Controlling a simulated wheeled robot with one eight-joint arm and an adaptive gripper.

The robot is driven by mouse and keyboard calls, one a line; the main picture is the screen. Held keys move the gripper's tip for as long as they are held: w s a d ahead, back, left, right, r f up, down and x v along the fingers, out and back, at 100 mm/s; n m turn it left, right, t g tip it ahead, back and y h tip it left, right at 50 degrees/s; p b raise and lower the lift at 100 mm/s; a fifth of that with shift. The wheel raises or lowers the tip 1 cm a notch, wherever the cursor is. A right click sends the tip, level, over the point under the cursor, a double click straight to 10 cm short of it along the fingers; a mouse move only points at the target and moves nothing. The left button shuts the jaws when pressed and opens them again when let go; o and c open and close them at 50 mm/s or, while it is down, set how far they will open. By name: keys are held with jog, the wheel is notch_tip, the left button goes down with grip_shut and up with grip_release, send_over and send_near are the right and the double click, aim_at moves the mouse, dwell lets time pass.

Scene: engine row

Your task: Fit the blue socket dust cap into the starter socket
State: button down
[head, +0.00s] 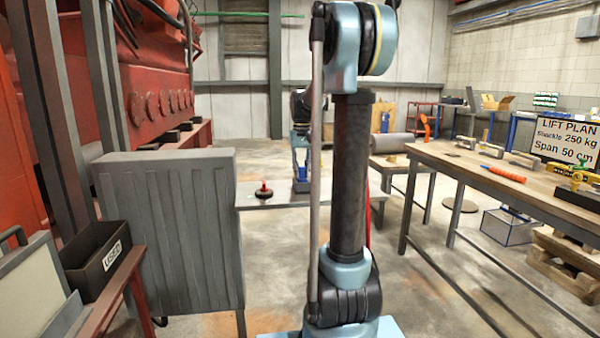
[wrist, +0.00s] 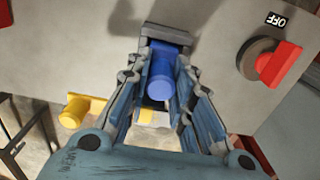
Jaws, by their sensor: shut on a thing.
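The blue socket dust cap (wrist: 162,75) is between the fingers of my gripper (wrist: 160,88) in the wrist view. My gripper is shut on it. A dark grey block-shaped fitting (wrist: 166,33), possibly the starter socket, shows at the cap's far end on a pale grey panel (wrist: 215,22). I cannot tell whether the cap touches it or sits in it. In the head view my gripper (head: 301,172) is small and far off, over the grey surface (head: 285,202), partly behind my arm; the cap cannot be made out clearly there.
A red switch handle (wrist: 278,64) marked OFF stands right of my gripper. A yellow piece (wrist: 74,112) is close to the left finger. A grey ribbed cabinet (head: 170,235), a USED bin (head: 95,260) and a workbench (head: 470,170) flank my arm.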

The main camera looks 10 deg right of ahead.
jog(key=c, duration=1.4)
grip_release()
jog(key=shift+f, duration=0.1)
notch_tip(320, 180, up, 12)
jog(key=s+f+t, duration=0.1)
jog(key=s+f, duration=0.4)
jog(key=s, duration=0.4)
jog(key=s+f, duration=0.5)
jog(key=s, duration=0.5)
jog(key=shift+t, duration=0.6)
jog(key=s+f, duration=0.5)
jog(key=f, duration=0.1)
jog(key=s+f, duration=0.5)
jog(key=f, duration=0.1)
jog(key=s+f, duration=0.6)
jog(key=f, duration=0.1)
jog(key=shift+a, duration=0.2)
